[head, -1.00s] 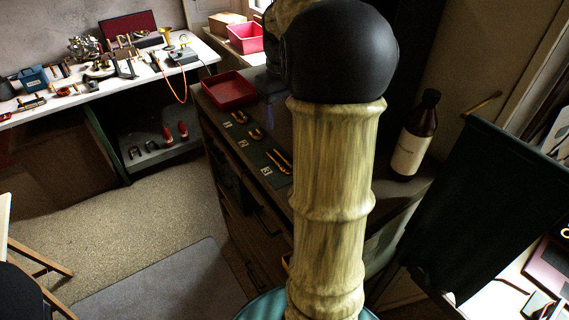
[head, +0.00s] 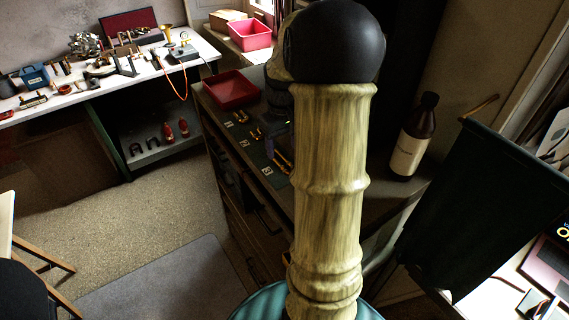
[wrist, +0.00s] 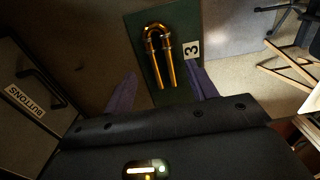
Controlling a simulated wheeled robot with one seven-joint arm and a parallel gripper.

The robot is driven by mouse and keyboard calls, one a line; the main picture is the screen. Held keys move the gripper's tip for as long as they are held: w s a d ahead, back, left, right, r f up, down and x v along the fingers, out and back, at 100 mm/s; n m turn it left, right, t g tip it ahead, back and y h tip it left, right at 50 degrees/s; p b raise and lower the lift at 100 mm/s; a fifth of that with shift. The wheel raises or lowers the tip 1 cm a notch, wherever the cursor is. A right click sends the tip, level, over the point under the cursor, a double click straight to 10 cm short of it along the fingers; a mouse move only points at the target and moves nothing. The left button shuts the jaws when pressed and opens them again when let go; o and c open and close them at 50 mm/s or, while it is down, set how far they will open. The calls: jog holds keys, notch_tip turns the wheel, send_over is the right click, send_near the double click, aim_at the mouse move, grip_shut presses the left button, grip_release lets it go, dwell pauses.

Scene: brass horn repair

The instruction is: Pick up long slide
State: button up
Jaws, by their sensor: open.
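The long slide (wrist: 161,52) is a brass U-shaped tube lying on a green mat (wrist: 187,25) beside a card marked 3 (wrist: 191,50). In the wrist view its bend points away and its two legs reach toward my gripper (wrist: 163,74). My gripper is open, with one purple finger on each side of the legs; it appears above the slide, not touching it. In the head view the slide (head: 283,160) lies on the dark cabinet top, and my arm hides part of the area around it.
Smaller brass slides (head: 241,117) lie farther back along the mat. A red tray (head: 230,90) stands behind them and a brown bottle (head: 412,135) at the right of the cabinet top. A drawer labelled BUTTONS (wrist: 32,98) shows in the wrist view.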

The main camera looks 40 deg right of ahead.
aim_at(282, 164)
notch_tip(282, 164, down, 4)
jog(key=shift+w+a+f+p, duration=0.1)
jog(key=shift+w+f+p, duration=0.05)
jog(key=shift+p, duration=0.5)
jog(key=c, duration=1.1)
notch_tip(282, 164, up, 10)
jog(key=shift+r+b, duration=0.1)
jog(key=shift+b, duration=1)
